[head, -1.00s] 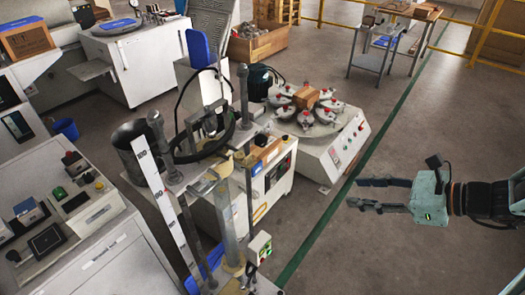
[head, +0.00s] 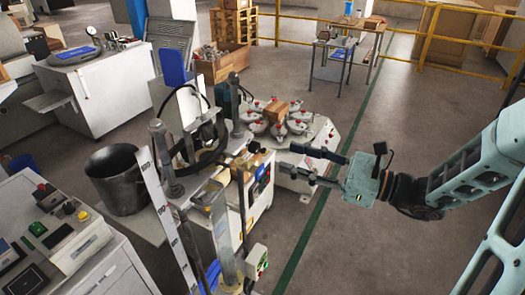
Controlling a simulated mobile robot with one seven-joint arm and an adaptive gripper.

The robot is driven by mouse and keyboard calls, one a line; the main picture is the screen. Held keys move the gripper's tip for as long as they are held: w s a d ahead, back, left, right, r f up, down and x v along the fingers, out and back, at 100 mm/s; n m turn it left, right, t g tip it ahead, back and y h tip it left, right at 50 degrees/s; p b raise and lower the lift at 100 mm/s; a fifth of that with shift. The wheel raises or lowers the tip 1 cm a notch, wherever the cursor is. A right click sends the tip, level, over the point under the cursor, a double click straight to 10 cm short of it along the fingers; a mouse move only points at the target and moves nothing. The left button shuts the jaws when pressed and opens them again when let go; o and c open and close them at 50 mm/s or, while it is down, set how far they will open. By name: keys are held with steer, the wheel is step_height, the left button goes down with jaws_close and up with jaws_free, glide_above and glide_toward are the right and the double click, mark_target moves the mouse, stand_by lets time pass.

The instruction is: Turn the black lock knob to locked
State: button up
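My gripper (head: 287,158) is right of centre and points left, its two dark fingers apart with nothing between them. In the picture its tips overlap the edge of the pale machine with the ring of round pots (head: 274,119). I cannot tell how far apart in depth they are. To the left stands a testing rig with dark metal columns (head: 160,150), a black ring (head: 212,160) and a white measuring scale (head: 165,215). I cannot make out for certain which small part is the black lock knob or how it is turned.
A dark metal bucket (head: 118,182) stands left of the rig. A small box with red and green buttons (head: 257,262) is at its lower front. A workbench (head: 345,45) and yellow railing (head: 455,45) are behind. The floor (head: 350,250) below my gripper is clear.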

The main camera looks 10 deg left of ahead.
mark_target(258, 148)
steer(key=x, duration=0.8)
steer(key=shift+b, duration=0.3)
steer(key=shift+c, duration=0.3)
jaws_close()
